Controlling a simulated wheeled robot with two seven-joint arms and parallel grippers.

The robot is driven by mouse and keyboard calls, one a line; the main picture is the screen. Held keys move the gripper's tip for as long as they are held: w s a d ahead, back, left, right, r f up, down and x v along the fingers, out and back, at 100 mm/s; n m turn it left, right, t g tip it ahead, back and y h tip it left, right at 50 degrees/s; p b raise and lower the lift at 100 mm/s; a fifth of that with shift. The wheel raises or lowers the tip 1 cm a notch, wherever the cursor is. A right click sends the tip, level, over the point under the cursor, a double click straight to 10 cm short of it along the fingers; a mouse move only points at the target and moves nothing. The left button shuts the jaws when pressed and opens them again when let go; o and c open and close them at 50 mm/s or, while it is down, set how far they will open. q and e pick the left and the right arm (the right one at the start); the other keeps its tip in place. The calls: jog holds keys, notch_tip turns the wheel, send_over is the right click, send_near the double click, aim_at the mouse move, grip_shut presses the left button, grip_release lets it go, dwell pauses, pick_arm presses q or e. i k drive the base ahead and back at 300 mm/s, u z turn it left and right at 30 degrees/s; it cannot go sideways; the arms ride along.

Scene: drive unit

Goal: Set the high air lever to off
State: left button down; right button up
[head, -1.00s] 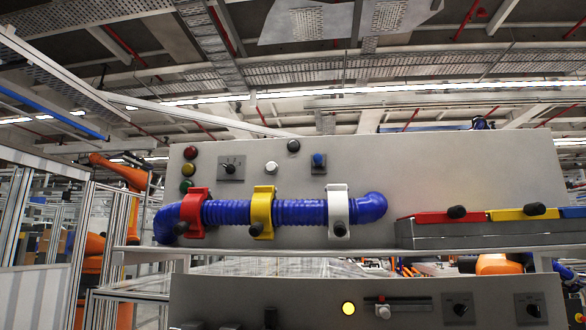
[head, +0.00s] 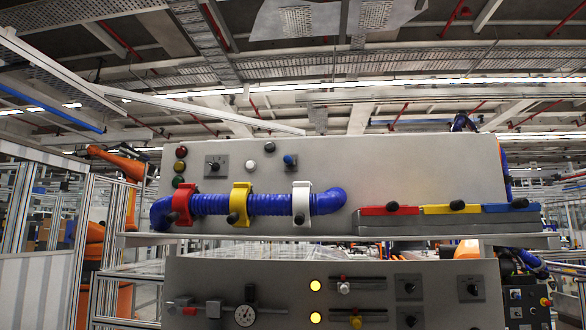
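Neither of my grippers is in view.
A blue hose (head: 270,205) runs through red, yellow and white clamps. Red, yellow and blue lidded bins (head: 450,209) stand at right on the shelf (head: 200,240).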

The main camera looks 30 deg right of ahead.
aim_at(288, 160)
jog(key=z, duration=1.05)
